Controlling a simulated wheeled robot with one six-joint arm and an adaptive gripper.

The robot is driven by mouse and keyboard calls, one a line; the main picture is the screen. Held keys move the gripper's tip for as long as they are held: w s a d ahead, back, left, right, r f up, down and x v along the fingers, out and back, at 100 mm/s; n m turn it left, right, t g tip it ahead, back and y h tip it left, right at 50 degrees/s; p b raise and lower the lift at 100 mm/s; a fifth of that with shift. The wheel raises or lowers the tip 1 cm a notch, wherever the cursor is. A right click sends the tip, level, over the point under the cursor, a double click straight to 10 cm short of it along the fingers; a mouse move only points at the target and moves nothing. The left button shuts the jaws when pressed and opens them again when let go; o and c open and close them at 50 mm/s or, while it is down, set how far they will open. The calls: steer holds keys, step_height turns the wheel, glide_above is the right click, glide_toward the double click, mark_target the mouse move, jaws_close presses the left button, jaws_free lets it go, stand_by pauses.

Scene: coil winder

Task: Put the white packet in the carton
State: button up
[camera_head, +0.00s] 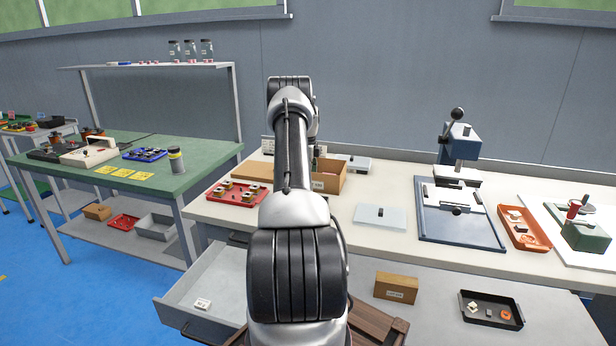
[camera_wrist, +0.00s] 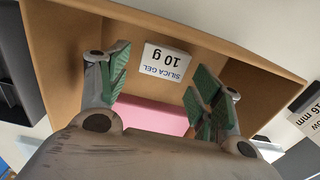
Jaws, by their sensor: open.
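The open carton (camera_head: 332,180) is a brown box on the light worktop, partly hidden behind my arm in the head view. In the wrist view its brown wall (camera_wrist: 228,47) fills much of the picture. The white packet (camera_wrist: 166,62), printed "SILICA GEL 10 g", shows within the carton, beside a pink block (camera_wrist: 150,116). My gripper (camera_wrist: 158,88) is open over the carton, its green-padded fingers either side of the packet and apart from it. Whether the packet rests on the carton's floor is hard to tell. The head view mostly hides my gripper behind the arm.
A small white item (camera_head: 202,304) lies in the open drawer (camera_head: 190,290) below. A red tray (camera_head: 236,193) of parts stands left of the carton, a grey plate (camera_head: 381,217) right of it. The blue press (camera_head: 461,142) stands further right. A labelled white surface (camera_wrist: 304,112) lies beside the carton.

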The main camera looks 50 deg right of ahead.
step_height(320, 180, up, 12)
steer(key=w+a+r+n, duration=0.2)
steer(key=a+r+n, duration=0.2)
steer(key=a+r, duration=0.35)
steer(key=w+a+r+n, duration=0.3)
steer(key=a+r, duration=0.3)
steer(key=a, duration=0.2)
steer(key=s+a+r+n+t+h, duration=0.15)
steer(key=a+r+n, duration=0.25)
steer(key=a, duration=0.5)
steer(key=s+a+r+n+t+y, duration=0.1)
steer(key=s+a+r+n, duration=0.3)
steer(key=a, duration=0.4)
steer(key=s+a+r+n, duration=0.2)
steer(key=s+a+n, duration=0.7)
steer(key=a, duration=0.5)
steer(key=s+a+f+n+t, duration=0.1)
steer(key=s+a+f+n, duration=0.2)
steer(key=s, duration=0.4)
steer(key=s+a+f+n+t, duration=0.1)
steer(key=s+a+f+n, duration=0.3)
steer(key=s, duration=0.3)
steer(key=shift+a+n, duration=0.35)
steer(key=shift+n, duration=0.15)
